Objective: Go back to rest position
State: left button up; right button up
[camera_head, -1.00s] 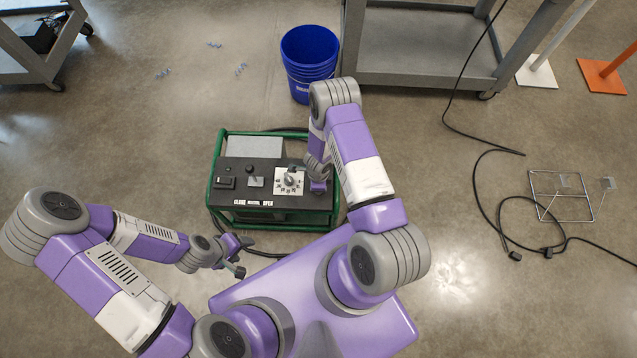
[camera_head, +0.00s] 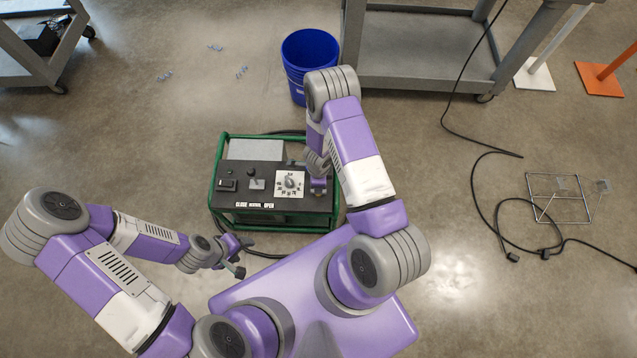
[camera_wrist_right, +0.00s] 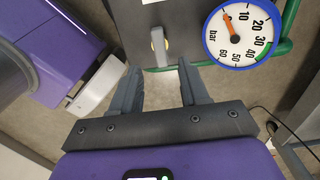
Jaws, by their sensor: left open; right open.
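The hydraulic unit, a black control panel in a green tube frame (camera_head: 218,170), stands on the floor ahead of me. Its panel carries a white dial plate with a grey knob (camera_head: 290,182), a lever (camera_head: 257,184) and CLOSE, NEUTRAL and OPEN labels. My left gripper (camera_head: 243,257) is open and empty, in front of the unit. My right gripper hangs at the unit's right side, mostly hidden by its own arm in the head view. In the right wrist view my right gripper (camera_wrist_right: 161,82) is open with nothing between its fingers. A round bar gauge (camera_wrist_right: 240,35) and a lever (camera_wrist_right: 158,45) lie beyond the fingertips.
A blue bucket (camera_head: 308,55) stands behind the unit, beside a grey cart (camera_head: 420,75). Another cart (camera_head: 40,70) is at the far left. A black cable (camera_head: 480,190) and a wire frame (camera_head: 560,212) lie on the floor at right. The floor left of the unit is mostly clear.

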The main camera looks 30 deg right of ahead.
jog(key=shift+r, duration=0.5)
jog(key=s+a+r+n+y, duration=0.2)
jog(key=s+a+r+n, duration=0.2)
jog(key=n, duration=0.6)
jog(key=s+a+r+n+y, duration=0.2)
jog(key=s+a+r+n, duration=0.3)
jog(key=n, duration=0.6)
jog(key=s+a, duration=0.2)
jog(key=a, duration=0.1)
jog(key=shift+a+n+t, duration=0.3)
jog(key=shift+a, duration=0.1)
jog(key=shift+r, duration=0.1)
dwell(0.3)
